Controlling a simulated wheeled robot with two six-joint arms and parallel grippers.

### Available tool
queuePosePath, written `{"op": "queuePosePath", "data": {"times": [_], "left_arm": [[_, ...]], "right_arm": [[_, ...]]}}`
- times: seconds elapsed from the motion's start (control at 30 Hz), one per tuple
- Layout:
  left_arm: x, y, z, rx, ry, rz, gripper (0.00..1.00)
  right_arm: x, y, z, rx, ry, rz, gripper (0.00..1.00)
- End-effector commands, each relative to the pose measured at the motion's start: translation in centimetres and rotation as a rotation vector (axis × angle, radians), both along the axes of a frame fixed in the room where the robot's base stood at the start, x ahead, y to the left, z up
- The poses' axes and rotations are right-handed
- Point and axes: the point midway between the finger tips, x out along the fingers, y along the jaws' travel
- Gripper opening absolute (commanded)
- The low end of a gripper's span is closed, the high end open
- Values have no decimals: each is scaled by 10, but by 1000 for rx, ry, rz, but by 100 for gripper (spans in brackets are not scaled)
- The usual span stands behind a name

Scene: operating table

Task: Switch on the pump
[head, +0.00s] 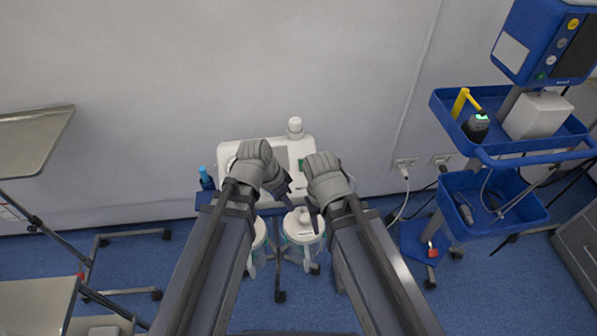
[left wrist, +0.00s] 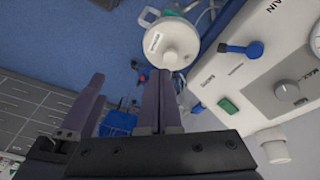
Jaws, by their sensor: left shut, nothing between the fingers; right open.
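The white pump (head: 228,155) stands against the wall, partly hidden behind my grippers in the head view. The green switch also shows in the head view (head: 301,163), between my two hands. My left gripper (head: 287,194) is shut and empty, in front of the panel; its fingers (left wrist: 161,82) point left of the switch, apart from it. My right gripper (head: 314,215) is open and empty, lower, by a canister.
A white-lidded canister (head: 304,226) hangs below the pump; a lidded canister (left wrist: 171,42) also shows in the left wrist view. A blue equipment cart (head: 495,145) stands at the right. A metal tray stand (head: 30,135) is at the left. Cables hang by the wall sockets (head: 405,163).

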Motion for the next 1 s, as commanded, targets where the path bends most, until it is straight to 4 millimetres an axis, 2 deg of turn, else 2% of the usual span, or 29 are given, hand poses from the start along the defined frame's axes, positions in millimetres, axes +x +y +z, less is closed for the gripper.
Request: {"op": "queuePosePath", "data": {"times": [0.03, 0.23, 0.5, 0.7, 1.0], "left_arm": [[11, 1, -3, -42, -44, -53, 0], [50, 6, 6, -181, -285, -290, 0], [93, 24, 26, -239, -613, -492, 0], [108, 35, 35, -231, -743, -554, 0], [111, 37, 38, -226, -774, -569, 0]], "right_arm": [[0, 0, -7, 0, 0, 0, 50], [0, 0, -20, 0, 0, 0, 50], [0, 0, -32, 0, 0, 0, 50], [0, 0, -35, 0, 0, 0, 50], [0, 0, -36, 0, 0, 0, 50]]}}
